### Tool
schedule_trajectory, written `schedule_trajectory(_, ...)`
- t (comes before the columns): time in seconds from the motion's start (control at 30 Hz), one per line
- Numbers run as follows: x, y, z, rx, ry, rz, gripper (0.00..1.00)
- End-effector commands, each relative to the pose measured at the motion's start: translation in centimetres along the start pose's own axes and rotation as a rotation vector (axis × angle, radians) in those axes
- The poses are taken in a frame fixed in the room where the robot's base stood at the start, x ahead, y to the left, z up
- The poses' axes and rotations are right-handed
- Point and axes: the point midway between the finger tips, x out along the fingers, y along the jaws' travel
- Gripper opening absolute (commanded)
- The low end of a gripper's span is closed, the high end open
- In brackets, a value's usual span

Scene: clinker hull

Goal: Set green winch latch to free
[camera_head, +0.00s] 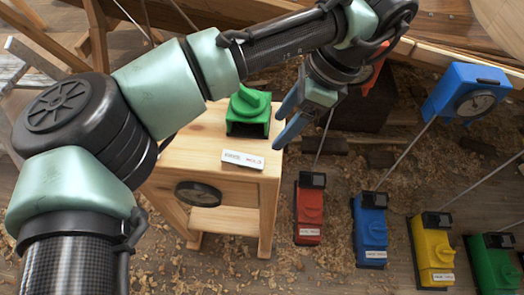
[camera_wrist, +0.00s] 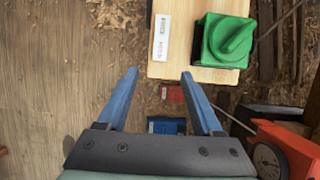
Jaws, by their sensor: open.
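A green latch (camera_head: 248,112) with a raised knob sits on top of a small wooden stand (camera_head: 190,148). A white label (camera_head: 243,160) in front of it seems to read FREE and HOLD. In the wrist view the latch (camera_wrist: 225,40) shows at the upper right, its knob's ridge slanting up to the right; I cannot tell which setting it is at. My gripper (camera_head: 279,132) is open and empty, beside the stand's right edge in the head view. In the wrist view its blue fingertips (camera_wrist: 160,73) lie apart from the latch, near the stand's edge.
Red (camera_head: 309,212), blue (camera_head: 370,232), yellow (camera_head: 433,255) and green (camera_head: 493,265) units with rods stand in a row on the shaving-strewn floor. A blue dial box (camera_head: 468,92) is at the upper right. A red dial box (camera_wrist: 285,145) is right of my gripper in the wrist view.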

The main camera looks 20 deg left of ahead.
Motion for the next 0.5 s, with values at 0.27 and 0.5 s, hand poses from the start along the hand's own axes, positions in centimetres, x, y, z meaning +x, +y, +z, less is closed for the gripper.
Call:
schedule_trajectory(0.27, 5.5, 0.0, -0.2, 0.000, 0.003, 0.000, 0.68)
schedule_trajectory(0.5, 9.9, 0.0, -0.3, 0.000, 0.004, -0.004, 0.68)
